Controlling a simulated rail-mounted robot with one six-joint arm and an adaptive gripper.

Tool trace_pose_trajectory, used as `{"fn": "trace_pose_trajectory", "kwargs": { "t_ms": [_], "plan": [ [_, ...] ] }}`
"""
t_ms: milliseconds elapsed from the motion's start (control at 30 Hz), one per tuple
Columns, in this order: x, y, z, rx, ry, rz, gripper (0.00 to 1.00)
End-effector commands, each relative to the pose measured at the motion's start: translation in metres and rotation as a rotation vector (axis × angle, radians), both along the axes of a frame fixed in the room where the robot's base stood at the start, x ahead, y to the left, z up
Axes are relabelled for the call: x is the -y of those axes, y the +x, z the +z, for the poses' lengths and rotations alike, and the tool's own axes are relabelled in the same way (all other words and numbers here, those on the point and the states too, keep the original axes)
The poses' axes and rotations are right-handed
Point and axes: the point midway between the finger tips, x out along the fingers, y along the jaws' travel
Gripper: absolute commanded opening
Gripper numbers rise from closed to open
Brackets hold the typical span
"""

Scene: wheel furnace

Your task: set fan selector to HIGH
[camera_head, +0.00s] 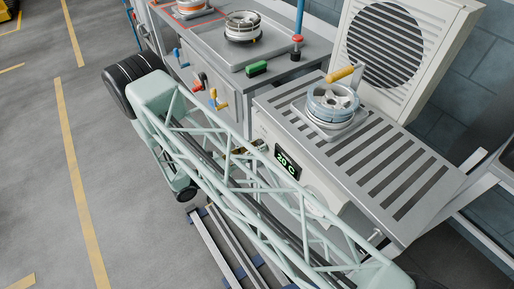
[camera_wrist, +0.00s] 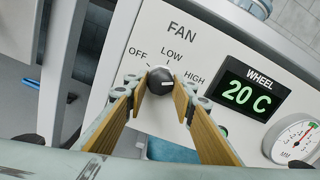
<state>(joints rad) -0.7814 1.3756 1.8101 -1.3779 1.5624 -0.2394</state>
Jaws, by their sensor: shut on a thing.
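The fan selector (camera_wrist: 160,80) is a round dark knob on the pale panel in the wrist view. The labels OFF, LOW and HIGH (camera_wrist: 194,80) arc around it from left to right. A small light mark shows on the knob's right side, toward HIGH, but its exact setting is hard to read. My gripper (camera_wrist: 160,90), with wood-coloured fingers, is shut on the knob, one fingertip on each side. In the head view my gripper is at the cabinet front, left of the display (camera_head: 287,162), and the knob is hidden there.
The wheel temperature display (camera_wrist: 251,93) reads 20 C, and a round gauge (camera_wrist: 293,140) sits below it. A wheel (camera_head: 331,100) rests on the slatted top (camera_head: 400,172). A large fan unit (camera_head: 386,45) stands behind. Coloured levers (camera_head: 197,82) are on the neighbouring bench.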

Motion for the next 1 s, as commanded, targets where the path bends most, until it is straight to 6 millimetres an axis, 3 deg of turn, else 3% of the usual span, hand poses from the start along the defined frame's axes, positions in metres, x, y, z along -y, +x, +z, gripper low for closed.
{"fn": "trace_pose_trajectory", "kwargs": {
  "t_ms": [633,667,767,1000],
  "plan": [
    [-0.0004,0.0001,0.0001,0.049,0.033,0.000,0.13],
    [-0.0004,0.0001,0.0001,0.049,0.033,0.000,0.26],
    [-0.0004,0.0001,0.0001,0.049,0.033,0.000,0.35],
    [-0.0003,0.0002,0.0000,0.048,0.032,0.000,0.37]
  ]
}}
